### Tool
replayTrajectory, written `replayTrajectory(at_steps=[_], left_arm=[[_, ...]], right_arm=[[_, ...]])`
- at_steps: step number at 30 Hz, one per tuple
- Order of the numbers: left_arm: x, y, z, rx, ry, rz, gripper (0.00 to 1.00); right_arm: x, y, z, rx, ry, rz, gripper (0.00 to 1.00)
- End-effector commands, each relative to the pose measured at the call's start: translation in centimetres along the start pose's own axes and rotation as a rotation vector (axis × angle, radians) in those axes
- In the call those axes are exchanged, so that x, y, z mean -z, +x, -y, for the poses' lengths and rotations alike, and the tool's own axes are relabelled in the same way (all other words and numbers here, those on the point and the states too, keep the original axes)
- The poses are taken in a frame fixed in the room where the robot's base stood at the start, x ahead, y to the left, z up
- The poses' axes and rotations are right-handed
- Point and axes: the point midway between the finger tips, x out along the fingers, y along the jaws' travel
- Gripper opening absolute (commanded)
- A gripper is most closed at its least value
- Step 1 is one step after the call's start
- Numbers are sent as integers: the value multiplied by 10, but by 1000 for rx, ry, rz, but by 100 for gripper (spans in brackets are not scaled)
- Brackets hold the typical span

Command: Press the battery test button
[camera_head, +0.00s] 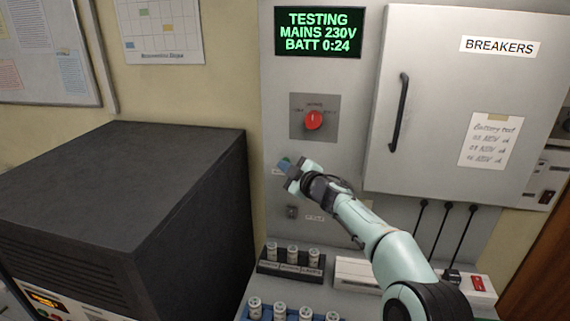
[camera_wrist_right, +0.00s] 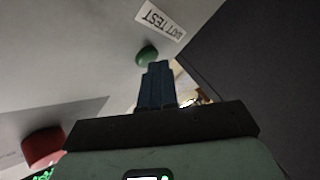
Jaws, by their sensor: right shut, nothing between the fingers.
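The battery test button is a green round button (camera_wrist_right: 147,54) on the grey panel, under a white label reading BATT TEST (camera_wrist_right: 160,18) in the right wrist view. My right gripper (camera_wrist_right: 157,66) is shut and empty, its dark blue fingertips right at the button's edge; I cannot tell whether they touch it. In the head view my right gripper (camera_head: 286,164) is against the panel below the red knob and largely hides the button. The display (camera_head: 318,32) reads TESTING, MAINS 230V, BATT 0:24 in green. My left gripper is not in view.
A red rotary knob (camera_head: 314,120) sits above the gripper. A breaker door (camera_head: 440,100) with a black handle is at the right. A large dark cabinet (camera_head: 120,190) stands at the left. Racks of small cylinders (camera_head: 290,268) stand below the panel.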

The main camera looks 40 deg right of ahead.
Motion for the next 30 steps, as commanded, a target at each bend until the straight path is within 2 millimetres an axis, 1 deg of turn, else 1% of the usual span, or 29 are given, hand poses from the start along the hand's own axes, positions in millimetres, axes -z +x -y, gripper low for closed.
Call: replayTrajectory(at_steps=[7,19,30], left_arm=[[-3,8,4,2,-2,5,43],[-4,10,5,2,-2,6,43],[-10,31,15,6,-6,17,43]], right_arm=[[4,-9,8,1,0,1,0],[8,-12,10,0,0,-1,0],[25,-37,29,1,0,-1,0]])
